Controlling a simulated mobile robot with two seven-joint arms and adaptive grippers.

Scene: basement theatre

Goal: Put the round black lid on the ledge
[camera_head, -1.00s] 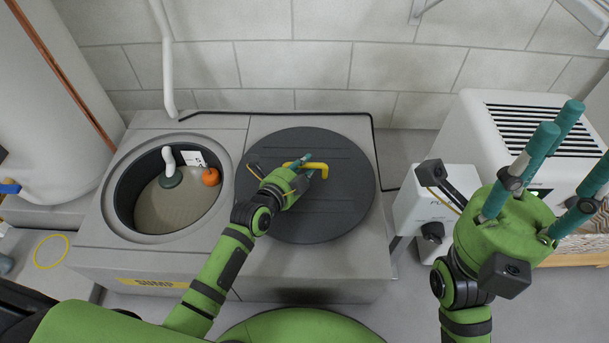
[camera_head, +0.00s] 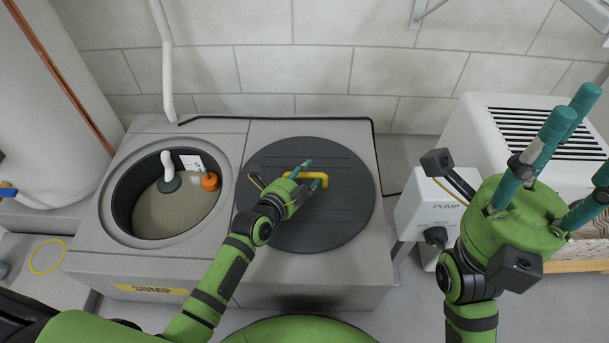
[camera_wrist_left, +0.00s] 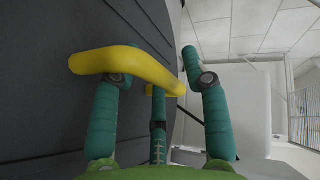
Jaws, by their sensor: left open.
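The round black lid (camera_head: 325,225) lies flat on the grey ledge (camera_head: 345,272), to the right of the open round sump pit (camera_head: 150,225). A yellow handle (camera_head: 318,180) stands on the lid. My left gripper (camera_head: 305,178) is open at the handle, its teal fingers around or beside it. In the left wrist view the yellow handle (camera_wrist_left: 130,65) passes close to the fingers (camera_wrist_left: 160,100); I cannot tell whether they touch it. My right gripper (camera_head: 560,160) is raised at the right with its teal fingers spread, open and empty.
The pit holds a white pipe (camera_head: 168,165), an orange float (camera_head: 209,181) and a small white tag. A white pump box (camera_head: 425,205) and a vented white unit (camera_head: 500,115) stand at the right. A black cable runs along the back edge.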

